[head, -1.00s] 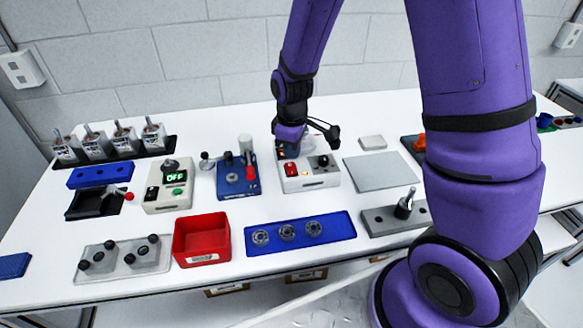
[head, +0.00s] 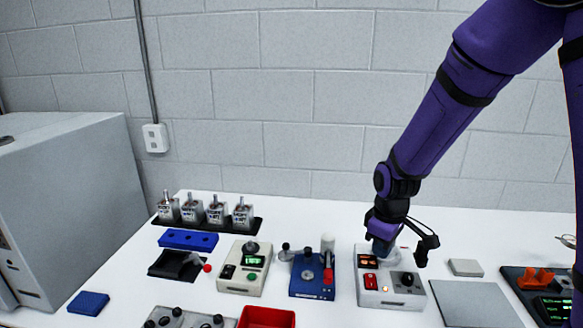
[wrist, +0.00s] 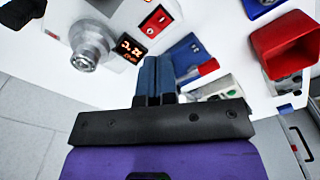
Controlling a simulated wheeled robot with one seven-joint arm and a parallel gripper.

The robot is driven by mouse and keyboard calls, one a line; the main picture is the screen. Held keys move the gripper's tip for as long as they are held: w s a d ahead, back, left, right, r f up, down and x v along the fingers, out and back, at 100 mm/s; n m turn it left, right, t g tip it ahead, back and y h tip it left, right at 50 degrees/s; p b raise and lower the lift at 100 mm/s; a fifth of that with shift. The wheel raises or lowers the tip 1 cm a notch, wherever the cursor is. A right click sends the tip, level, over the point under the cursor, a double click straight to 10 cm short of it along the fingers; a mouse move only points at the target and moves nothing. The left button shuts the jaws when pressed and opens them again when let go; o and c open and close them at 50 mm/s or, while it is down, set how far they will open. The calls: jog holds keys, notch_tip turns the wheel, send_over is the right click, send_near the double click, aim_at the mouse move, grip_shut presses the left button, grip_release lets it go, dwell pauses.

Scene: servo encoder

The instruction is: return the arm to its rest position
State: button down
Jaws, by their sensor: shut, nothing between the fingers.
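My gripper (head: 383,245) hangs over the white device with a red switch (head: 392,291) at the right of the middle of the table in the head view. The fingertips are hard to make out there. In the wrist view my gripper (wrist: 152,68) shows its two blue fingers together with nothing between them. The arm is bent down from the upper right and stretched out over the table. In the wrist view the white device's lit display (wrist: 131,47) and a round metal part (wrist: 90,45) lie to the left of the fingers.
Left of my gripper stand a blue fixture (head: 312,278) with a red handle and a grey-white box with a green display (head: 244,268). A red bin (head: 266,318) is at the front. A grey plate (head: 476,303) and a dark tray (head: 520,283) lie right. The wall is behind.

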jog(key=s+d+r+m+t, duration=0.2)
jog(key=s+d+r+m, duration=0.1)
jog(key=s+r, duration=0.8)
jog(key=s+d+r+m+t, duration=0.2)
jog(key=s+r+m, duration=0.4)
jog(key=s+r, duration=0.5)
notch_tip(320, 180, up, 2)
jog(key=shift+s+d+r+t, duration=0.2)
jog(key=shift+d+t, duration=0.2)
jog(key=shift+d, duration=0.3)
